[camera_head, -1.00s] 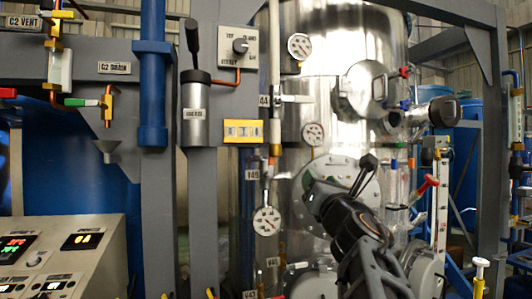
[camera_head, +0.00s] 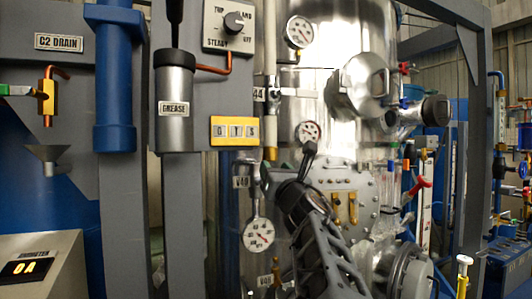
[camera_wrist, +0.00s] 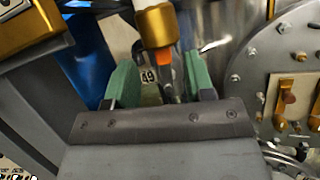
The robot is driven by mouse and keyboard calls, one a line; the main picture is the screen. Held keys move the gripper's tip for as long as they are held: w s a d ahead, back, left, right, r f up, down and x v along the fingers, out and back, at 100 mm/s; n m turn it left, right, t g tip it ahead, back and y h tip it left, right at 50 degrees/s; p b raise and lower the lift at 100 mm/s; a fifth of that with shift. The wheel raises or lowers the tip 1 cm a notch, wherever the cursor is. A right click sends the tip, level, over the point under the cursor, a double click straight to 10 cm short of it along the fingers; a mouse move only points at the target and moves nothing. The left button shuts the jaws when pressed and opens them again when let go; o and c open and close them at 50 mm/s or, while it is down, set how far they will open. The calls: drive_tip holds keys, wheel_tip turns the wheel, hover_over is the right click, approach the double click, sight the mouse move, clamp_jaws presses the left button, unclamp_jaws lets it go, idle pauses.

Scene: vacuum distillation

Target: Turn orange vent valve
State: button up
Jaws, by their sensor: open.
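In the wrist view a small orange part (camera_wrist: 164,58), which looks like the vent valve's handle, hangs below a gold collar (camera_wrist: 157,26) on a white pipe. My gripper (camera_wrist: 161,76) is open, its two green pads to the left and right of the orange part with gaps on both sides. Whether the orange part lies in depth between the pads I cannot tell. In the head view my gripper (camera_head: 309,150) is seen from behind, right of the V49 label (camera_head: 240,182). The gold collar (camera_head: 270,153) shows there at the pipe's lower end.
The steel vessel (camera_head: 345,60) stands close behind. A round gauge (camera_head: 258,235) hangs below and left of my arm. A bolted flange plate (camera_wrist: 297,65) with brass fittings is close on the right. A yellow counter box (camera_head: 234,131) is at left.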

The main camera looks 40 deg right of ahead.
sight(267, 158)
drive_tip(key=p+x, duration=0.2)
drive_tip(key=x, duration=0.5)
drive_tip(key=shift+w+r+p, duration=0.15)
drive_tip(key=shift+w+p, duration=0.1)
drive_tip(key=shift+p, duration=0.15)
clamp_jaws()
